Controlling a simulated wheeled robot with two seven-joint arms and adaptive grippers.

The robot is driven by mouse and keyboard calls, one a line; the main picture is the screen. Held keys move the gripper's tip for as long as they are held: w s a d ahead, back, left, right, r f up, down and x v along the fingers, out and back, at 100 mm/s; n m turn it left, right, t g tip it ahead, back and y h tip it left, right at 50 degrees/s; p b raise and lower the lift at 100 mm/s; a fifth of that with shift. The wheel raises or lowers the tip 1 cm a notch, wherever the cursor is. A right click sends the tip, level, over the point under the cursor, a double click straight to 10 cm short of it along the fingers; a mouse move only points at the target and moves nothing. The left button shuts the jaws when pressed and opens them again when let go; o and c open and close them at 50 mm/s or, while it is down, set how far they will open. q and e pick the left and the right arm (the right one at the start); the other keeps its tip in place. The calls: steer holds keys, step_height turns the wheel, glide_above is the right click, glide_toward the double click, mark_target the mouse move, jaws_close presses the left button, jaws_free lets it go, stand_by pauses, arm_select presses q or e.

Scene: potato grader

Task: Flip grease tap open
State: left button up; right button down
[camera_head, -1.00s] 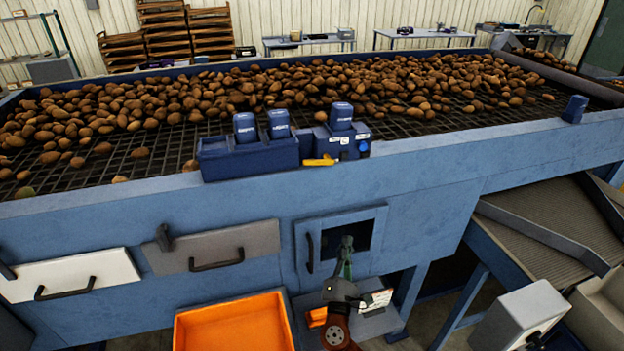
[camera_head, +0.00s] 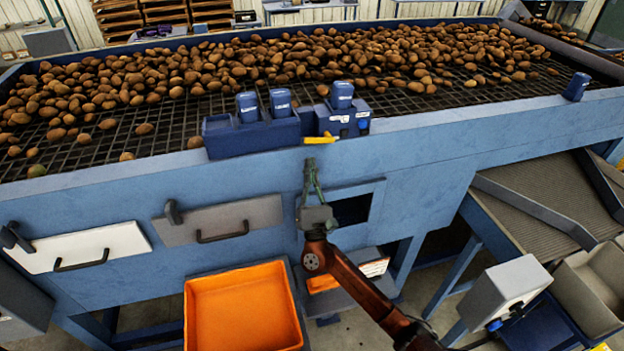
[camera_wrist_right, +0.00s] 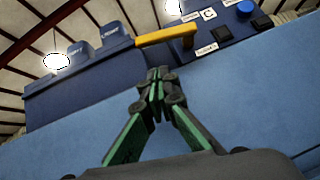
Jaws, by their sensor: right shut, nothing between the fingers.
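The grease tap shows as a small yellow lever (camera_head: 320,140) on the front of the blue control box (camera_head: 343,118) on the grader's rim. In the right wrist view the yellow lever (camera_wrist_right: 166,36) lies roughly level, above and a little right of my fingertips. My right gripper (camera_head: 310,163) points up at the lever from below and is shut and empty. Its fingertips also show in the right wrist view (camera_wrist_right: 155,78), pressed together and apart from the lever. My left gripper is not in view.
A blue box with two capped containers (camera_head: 252,130) stands left of the lever. Below are a grey drawer (camera_head: 218,222), a white drawer (camera_head: 85,247) and an orange crate (camera_head: 243,306). Potatoes (camera_head: 290,65) cover the mesh deck behind. The blue front panel around my gripper is clear.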

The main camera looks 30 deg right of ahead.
mark_target(312, 142)
arm_select(q)
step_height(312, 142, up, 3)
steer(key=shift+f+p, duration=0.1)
steer(key=shift+p, duration=1)
arm_select(e)
steer(key=r, duration=0.3)
steer(key=shift+s+d+r, duration=0.1)
steer(key=shift+d+r, duration=0.25)
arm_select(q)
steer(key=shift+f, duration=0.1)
arm_select(e)
steer(key=shift+m, duration=0.3)
arm_select(q)
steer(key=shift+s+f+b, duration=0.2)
steer(key=shift+b, duration=0.1)
arm_select(e)
steer(key=shift+a+r+m+g+h, duration=0.15)
steer(key=shift+m+g+h, duration=0.25)
steer(key=shift+m+h, duration=0.3)
